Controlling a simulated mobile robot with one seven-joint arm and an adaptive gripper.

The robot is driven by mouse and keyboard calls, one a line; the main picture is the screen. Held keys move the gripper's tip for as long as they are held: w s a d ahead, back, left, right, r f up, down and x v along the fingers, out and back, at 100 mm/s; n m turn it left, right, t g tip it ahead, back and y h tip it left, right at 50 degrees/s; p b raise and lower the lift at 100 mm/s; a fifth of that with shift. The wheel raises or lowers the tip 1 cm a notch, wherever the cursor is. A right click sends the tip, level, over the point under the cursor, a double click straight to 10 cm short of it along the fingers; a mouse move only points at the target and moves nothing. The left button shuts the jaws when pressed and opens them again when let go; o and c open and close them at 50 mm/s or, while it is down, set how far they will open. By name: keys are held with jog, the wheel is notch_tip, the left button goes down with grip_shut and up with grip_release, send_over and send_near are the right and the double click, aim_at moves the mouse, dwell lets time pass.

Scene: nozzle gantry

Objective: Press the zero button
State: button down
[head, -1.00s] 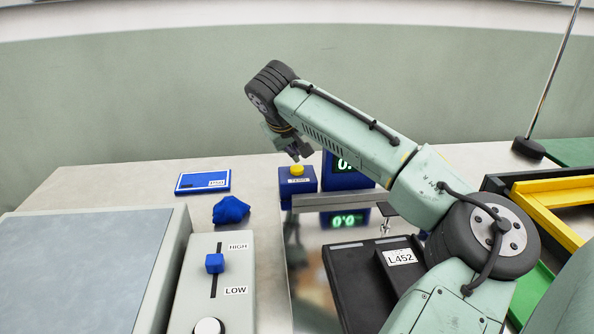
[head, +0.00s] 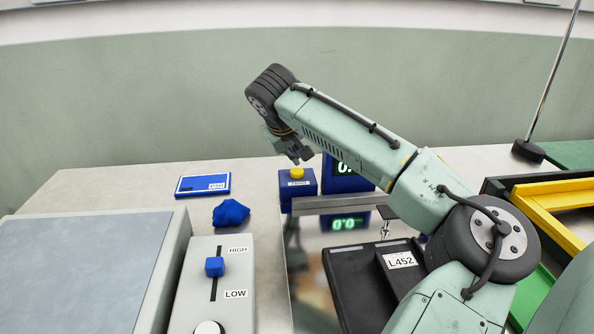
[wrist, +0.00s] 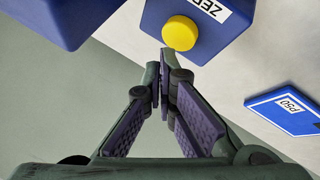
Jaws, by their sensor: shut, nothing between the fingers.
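The zero button is a round yellow cap (head: 297,173) on a blue box (head: 298,189) with a white label. In the wrist view the yellow cap (wrist: 181,33) and its box with the label "ZER…" (wrist: 208,10) are at the top, just beyond my fingertips. My gripper (head: 300,157) is above the button in the head view, its fingers pointing down. In the wrist view my gripper (wrist: 163,75) is shut with nothing between the fingertips. The tips appear close to the cap; I cannot tell for sure whether they touch it.
A blue display (head: 348,172) with green digits stands right of the button box, partly hidden by my arm. A blue "P50" card (head: 203,185) and a crumpled blue cloth (head: 231,212) lie to the left. A HIGH/LOW slider panel (head: 230,266) is in front.

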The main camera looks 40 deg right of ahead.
aim_at(294, 170)
jog(key=shift+f, duration=0.1)
jog(key=shift+f, duration=0.35)
jog(key=shift+f+b, duration=0.55)
dwell(0.8)
jog(key=shift+r, duration=0.1)
jog(key=shift+r+p, duration=0.75)
jog(key=shift+r, duration=0.15)
jog(key=shift+r, duration=0.1)
notch_tip(294, 170, up, 5)
jog(key=p, duration=0.4)
dwell(0.8)
